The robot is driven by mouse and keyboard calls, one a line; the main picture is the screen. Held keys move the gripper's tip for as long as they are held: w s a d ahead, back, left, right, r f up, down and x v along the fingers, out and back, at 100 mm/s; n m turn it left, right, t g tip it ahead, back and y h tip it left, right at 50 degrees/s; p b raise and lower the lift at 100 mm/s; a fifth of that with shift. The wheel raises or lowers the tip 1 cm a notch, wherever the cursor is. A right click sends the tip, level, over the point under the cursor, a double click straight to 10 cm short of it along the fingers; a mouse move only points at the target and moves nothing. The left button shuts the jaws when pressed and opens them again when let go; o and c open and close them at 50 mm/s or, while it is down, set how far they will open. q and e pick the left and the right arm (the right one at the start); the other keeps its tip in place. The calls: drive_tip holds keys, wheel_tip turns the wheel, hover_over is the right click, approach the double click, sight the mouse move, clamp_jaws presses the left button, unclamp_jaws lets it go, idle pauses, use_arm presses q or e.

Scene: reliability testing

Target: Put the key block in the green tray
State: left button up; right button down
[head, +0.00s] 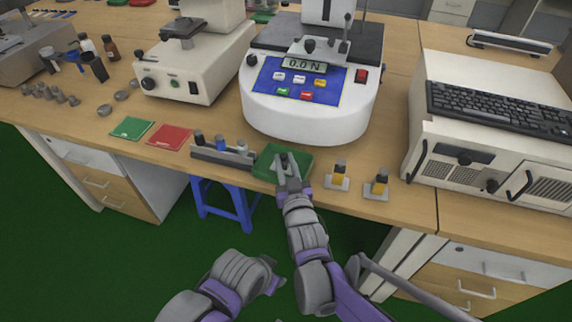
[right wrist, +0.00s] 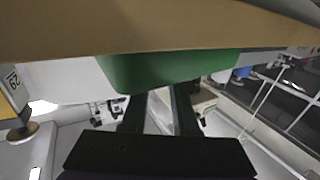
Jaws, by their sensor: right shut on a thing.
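The green tray (head: 265,163) lies near the front edge of the bench, below the white test machine. My right gripper (head: 289,175) is over the tray's right part, pointing into it. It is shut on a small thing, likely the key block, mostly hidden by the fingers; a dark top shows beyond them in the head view. In the right wrist view the fingers (right wrist: 160,112) have a pale piece between them, and the green tray (right wrist: 170,70) lies just beyond. I cannot tell whether the held thing touches the tray. My left gripper (head: 274,277) hangs low before the bench, its jaws unclear.
A grey rack (head: 235,158) with knobbed pieces stands left of the tray. Green (head: 132,128) and red (head: 169,137) mats lie farther left. The test machine (head: 305,115) stands close behind.

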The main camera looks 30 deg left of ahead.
drive_tip(key=shift+f, duration=0.1)
drive_tip(key=c, duration=0.7)
unclamp_jaws()
drive_tip(key=shift+f, duration=0.15)
drive_tip(key=shift+r, duration=0.2)
drive_tip(key=v, duration=1.2)
drive_tip(key=shift+p, duration=0.35)
